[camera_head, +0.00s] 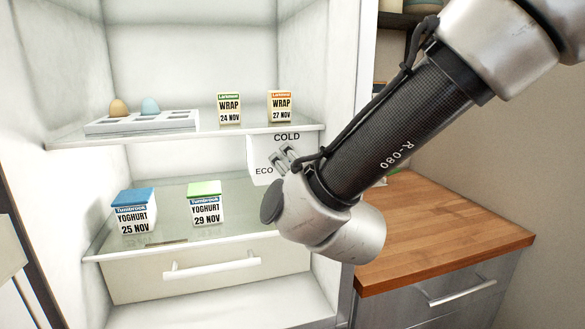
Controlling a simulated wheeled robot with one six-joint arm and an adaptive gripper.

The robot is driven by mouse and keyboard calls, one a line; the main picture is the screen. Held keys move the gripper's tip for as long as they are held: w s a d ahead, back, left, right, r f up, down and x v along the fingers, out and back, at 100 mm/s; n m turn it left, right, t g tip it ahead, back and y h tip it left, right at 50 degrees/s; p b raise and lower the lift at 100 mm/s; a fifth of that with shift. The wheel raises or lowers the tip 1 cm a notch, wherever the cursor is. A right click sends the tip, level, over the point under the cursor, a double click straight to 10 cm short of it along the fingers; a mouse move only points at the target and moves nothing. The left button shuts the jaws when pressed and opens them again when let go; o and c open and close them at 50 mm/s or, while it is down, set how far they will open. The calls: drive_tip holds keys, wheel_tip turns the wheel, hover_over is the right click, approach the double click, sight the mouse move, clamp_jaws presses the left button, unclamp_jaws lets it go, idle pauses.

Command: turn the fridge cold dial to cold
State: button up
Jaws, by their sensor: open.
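The fridge's white dial housing (259,150) is on the inner right wall, under the upper shelf. It bears the words COLD at the top and ECO at the lower left. My gripper (283,156) is open in front of the housing, between the two words. My gripper and wrist cover the middle and right of the housing. I cannot make out the dial itself or where it points, nor whether my fingers touch it.
The upper glass shelf (240,131) holds an egg tray (140,124) and two wrap cartons (229,108). The lower shelf (165,236) holds two yoghurt tubs (134,210) above a drawer (205,272). A wooden counter (450,225) stands right of the fridge.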

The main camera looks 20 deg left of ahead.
drive_tip(key=v, duration=1.2)
